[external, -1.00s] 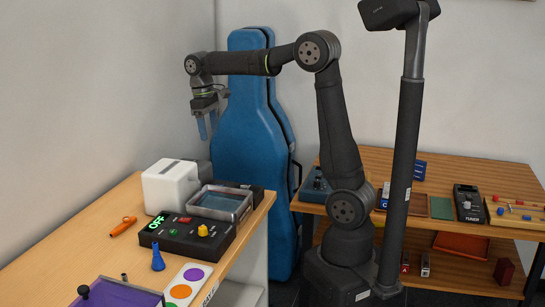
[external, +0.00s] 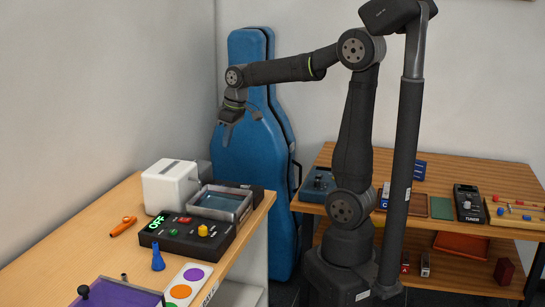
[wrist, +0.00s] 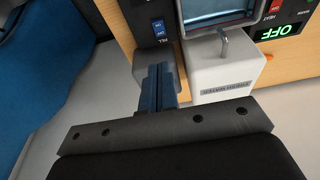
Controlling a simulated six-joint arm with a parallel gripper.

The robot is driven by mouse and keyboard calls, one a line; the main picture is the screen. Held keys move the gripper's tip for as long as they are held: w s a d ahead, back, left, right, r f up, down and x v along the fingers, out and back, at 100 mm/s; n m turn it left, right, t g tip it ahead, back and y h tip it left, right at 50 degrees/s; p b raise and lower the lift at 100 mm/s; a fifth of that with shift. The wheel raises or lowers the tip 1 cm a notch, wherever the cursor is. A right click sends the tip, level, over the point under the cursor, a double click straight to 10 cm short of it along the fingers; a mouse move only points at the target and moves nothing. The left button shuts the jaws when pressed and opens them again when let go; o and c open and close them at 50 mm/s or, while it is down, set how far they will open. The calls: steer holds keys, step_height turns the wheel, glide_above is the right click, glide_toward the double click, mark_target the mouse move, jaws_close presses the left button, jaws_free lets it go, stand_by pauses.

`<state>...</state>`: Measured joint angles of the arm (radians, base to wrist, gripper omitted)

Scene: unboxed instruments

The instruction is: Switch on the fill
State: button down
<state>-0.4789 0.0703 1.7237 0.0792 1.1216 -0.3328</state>
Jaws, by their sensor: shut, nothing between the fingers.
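In the external view my gripper (external: 226,135) is high above the table's back edge, in front of the blue case, apart from the box.
A white box (external: 170,187) with a metal spout (wrist: 224,46) stands beside the metal tray (external: 245,209). A black control box (external: 188,243) has a green OFF display, a red switch and a yellow knob. A blue instrument case (external: 250,165) stands behind my gripper.

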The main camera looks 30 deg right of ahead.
steer(key=shift+f, duration=0.1)
steer(key=x, duration=1.2)
steer(key=shift+s+d+f, duration=0.35)
steer(key=shift+d, duration=0.05)
steer(key=shift+f, duration=0.6)
steer(key=shift+s+d+f, duration=0.1)
steer(key=shift+s+f, duration=0.05)
steer(key=shift+f, duration=0.2)
steer(key=shift+r, duration=0.1)
steer(key=shift+w+a+r, duration=0.3)
steer(key=shift+w+a, duration=0.2)
steer(key=shift+w, duration=0.05)
steer(key=shift+r, duration=0.1)
